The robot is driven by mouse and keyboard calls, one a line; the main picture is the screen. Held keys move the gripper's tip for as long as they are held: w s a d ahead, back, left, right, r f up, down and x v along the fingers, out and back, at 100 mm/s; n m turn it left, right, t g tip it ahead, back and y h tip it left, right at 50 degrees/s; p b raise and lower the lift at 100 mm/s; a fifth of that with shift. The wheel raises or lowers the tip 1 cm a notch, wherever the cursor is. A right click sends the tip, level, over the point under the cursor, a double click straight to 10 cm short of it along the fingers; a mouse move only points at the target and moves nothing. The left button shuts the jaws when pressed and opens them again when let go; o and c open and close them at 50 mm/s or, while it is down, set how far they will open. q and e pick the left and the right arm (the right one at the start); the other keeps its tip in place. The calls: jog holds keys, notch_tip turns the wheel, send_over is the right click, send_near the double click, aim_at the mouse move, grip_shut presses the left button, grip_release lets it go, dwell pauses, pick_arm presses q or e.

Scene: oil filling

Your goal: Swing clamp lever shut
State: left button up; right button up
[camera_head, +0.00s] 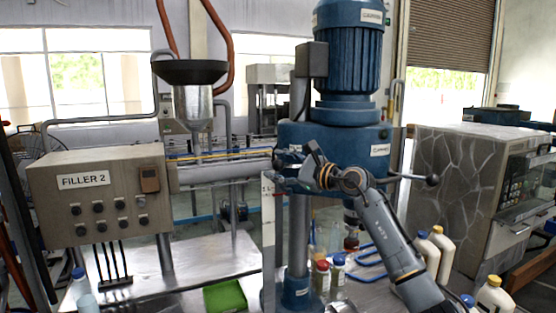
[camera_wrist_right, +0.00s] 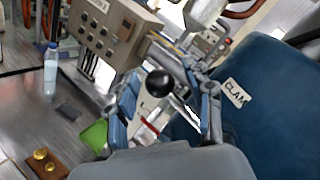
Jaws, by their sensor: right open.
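The clamp lever's black ball knob (camera_wrist_right: 160,82) shows between the two fingers of my right gripper (camera_wrist_right: 168,92) in the right wrist view. The fingers are open and stand apart on either side of it; I cannot tell whether either touches it. A blue housing (camera_wrist_right: 265,95) with a partly cut-off "CLAM" label (camera_wrist_right: 236,92) is close on the right. In the head view my right gripper (camera_head: 281,165) is at the front of the blue machine head (camera_head: 330,138), and the lever there is hard to make out. My left gripper is not in view.
A blue motor (camera_head: 348,50) tops the machine. A lever with a black ball (camera_head: 432,180) sticks out right. The FILLER 2 box (camera_head: 100,195) stands left. Metal table (camera_head: 185,285) is partly bare.

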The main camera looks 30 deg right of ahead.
jog(key=shift+w+a, duration=0.1)
jog(key=shift+w, duration=0.05)
jog(key=shift+c, duration=0.4)
jog(key=c, duration=0.7)
jog(key=shift+f, duration=0.15)
jog(key=shift+f+n+g+h+b, duration=0.5)
jog(key=shift+f+n+g+b, duration=0.15)
jog(key=shift+f+n, duration=0.55)
jog(key=shift+d+f+n+g+h+b, duration=0.15)
jog(key=shift+f+n+g+h, duration=0.05)
jog(key=shift+f+n, duration=0.35)
jog(key=shift+d+f+n+g+h+b, duration=0.15)
jog(key=shift+f+n+h, duration=0.05)
jog(key=shift+f+n, duration=0.3)
jog(key=d+f+n+h, duration=0.1)
jog(key=d+f+n+g+h, duration=0.1)
jog(key=f+n, duration=0.1)
jog(key=shift+s+d+f+n+g+h, duration=0.2)
jog(key=shift+d+f+n+g+h, duration=0.1)
jog(key=shift+d+f+n+h, duration=0.85)
